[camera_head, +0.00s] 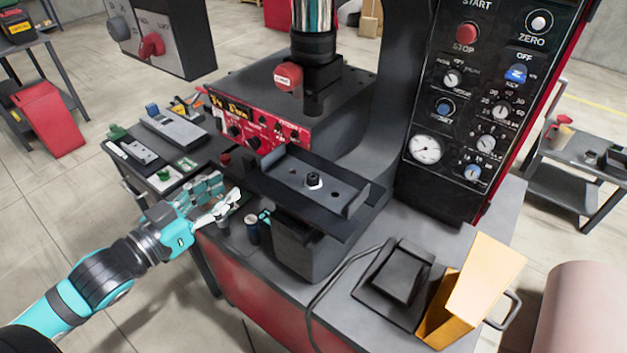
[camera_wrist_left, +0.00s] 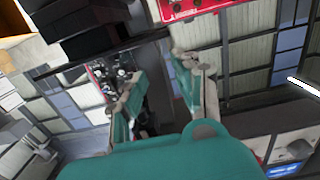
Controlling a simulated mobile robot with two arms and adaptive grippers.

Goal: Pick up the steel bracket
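A grey steel bracket-like plate (camera_head: 325,195) with raised ends and holes lies in the dark fixture under the machine's spindle; a small black-and-white fastener stands at its middle. Another grey channel-shaped piece (camera_head: 172,130) lies on the side table at the back left; I cannot tell for sure which is the named bracket. My left gripper (camera_head: 226,207) is left of the fixture, near the machine table's left edge, apart from both pieces. In the left wrist view its two fingers (camera_wrist_left: 160,90) stand apart with nothing clearly held between them. My right gripper is not in view.
A small dark cylinder (camera_head: 252,229) stands just right of my left gripper. The red control box (camera_head: 255,125) is behind it. A yellow-orange bin (camera_head: 480,280) and a black block (camera_head: 398,277) with a cable are at the front right. The black control panel (camera_head: 465,110) rises at right.

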